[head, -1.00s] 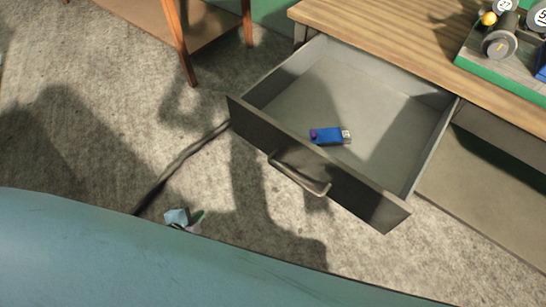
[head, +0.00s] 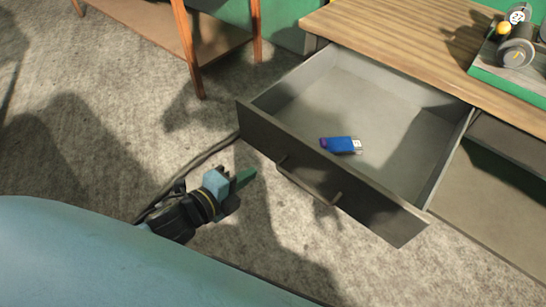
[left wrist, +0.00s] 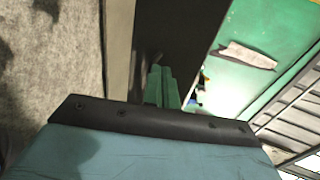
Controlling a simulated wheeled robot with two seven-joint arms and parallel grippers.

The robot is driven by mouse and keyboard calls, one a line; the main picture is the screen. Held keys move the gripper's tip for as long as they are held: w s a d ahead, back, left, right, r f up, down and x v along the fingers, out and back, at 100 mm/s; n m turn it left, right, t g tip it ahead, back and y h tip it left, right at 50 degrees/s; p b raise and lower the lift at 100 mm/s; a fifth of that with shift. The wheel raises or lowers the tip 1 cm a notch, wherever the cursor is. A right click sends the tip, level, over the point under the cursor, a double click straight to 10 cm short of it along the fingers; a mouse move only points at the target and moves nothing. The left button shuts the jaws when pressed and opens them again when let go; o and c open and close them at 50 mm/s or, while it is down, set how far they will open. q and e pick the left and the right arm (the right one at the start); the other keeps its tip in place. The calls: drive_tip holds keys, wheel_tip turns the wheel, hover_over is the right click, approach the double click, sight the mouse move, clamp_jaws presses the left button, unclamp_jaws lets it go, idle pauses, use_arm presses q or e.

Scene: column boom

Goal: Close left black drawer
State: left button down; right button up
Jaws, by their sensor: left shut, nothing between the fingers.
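The black drawer (head: 375,208) is pulled well out from under the wooden desk top in the head view. Its dark front has a bar handle (head: 308,186), and a blue USB stick (head: 340,145) lies inside on the grey bottom. My left gripper (head: 246,176) is shut and empty, just left of the drawer front and apart from it, with green fingers pointing toward it. In the left wrist view the shut green fingers (left wrist: 162,88) point at a dark panel, probably the drawer front (left wrist: 178,45). My right gripper is not in view.
The wooden desk top (head: 400,50) holds a green-edged tray (head: 500,78) with dumbbells (head: 516,48). A wooden stand (head: 190,45) is at the upper left. Carpet left of the drawer is otherwise clear.

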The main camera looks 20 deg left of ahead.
sight(282, 151)
use_arm(q)
drive_tip(key=x, duration=0.2)
drive_tip(key=b+x, duration=0.1)
drive_tip(key=x, duration=0.5)
drive_tip(key=shift+r+b, duration=0.35)
drive_tip(key=shift+b, duration=0.05)
drive_tip(key=shift+w+d, duration=0.25)
drive_tip(key=shift+w, duration=0.45)
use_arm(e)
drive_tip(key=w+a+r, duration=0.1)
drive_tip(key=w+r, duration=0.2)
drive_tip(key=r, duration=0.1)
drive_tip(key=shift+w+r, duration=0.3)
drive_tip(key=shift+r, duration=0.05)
